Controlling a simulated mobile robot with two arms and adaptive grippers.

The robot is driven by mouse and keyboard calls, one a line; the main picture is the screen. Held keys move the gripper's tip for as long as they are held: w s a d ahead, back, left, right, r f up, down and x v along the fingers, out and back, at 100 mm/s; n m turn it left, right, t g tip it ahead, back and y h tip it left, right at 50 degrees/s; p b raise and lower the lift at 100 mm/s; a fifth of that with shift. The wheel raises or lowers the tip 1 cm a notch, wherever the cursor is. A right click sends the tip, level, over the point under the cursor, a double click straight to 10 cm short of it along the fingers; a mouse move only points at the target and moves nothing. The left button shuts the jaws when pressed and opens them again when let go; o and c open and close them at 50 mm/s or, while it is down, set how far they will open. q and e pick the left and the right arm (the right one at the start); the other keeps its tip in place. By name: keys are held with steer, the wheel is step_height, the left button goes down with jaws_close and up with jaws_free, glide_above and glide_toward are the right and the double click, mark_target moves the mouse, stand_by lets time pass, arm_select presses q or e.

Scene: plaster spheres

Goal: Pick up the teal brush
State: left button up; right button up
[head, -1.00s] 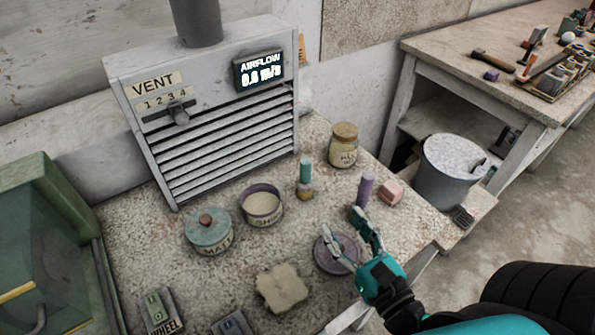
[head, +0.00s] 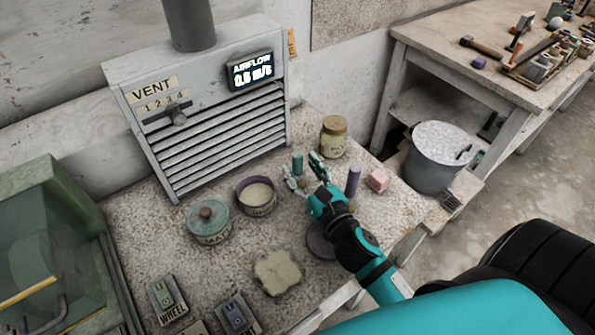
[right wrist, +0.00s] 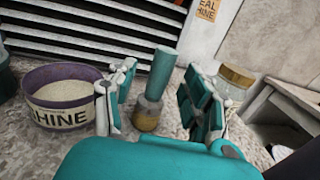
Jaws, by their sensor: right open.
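The teal brush (head: 297,163) stands upright on the speckled bench, partly hidden behind my right gripper in the head view. In the right wrist view the brush (right wrist: 161,78) shows a teal handle above a yellowish-brown base. My right gripper (head: 306,174) is open, with the brush between its two fingers in the wrist view (right wrist: 160,95). The fingers appear apart from the brush, with a gap on each side. My left gripper is not in view.
A purple brush (head: 353,180) and a pink block (head: 377,181) stand right of the gripper. A labelled jar (head: 333,137) is behind. The vent (head: 220,135) rises behind.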

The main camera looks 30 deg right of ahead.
steer(key=w, duration=0.2)
steer(key=shift+w, duration=0.35)
steer(key=shift+s, duration=0.1)
jaws_close()
stand_by(0.7)
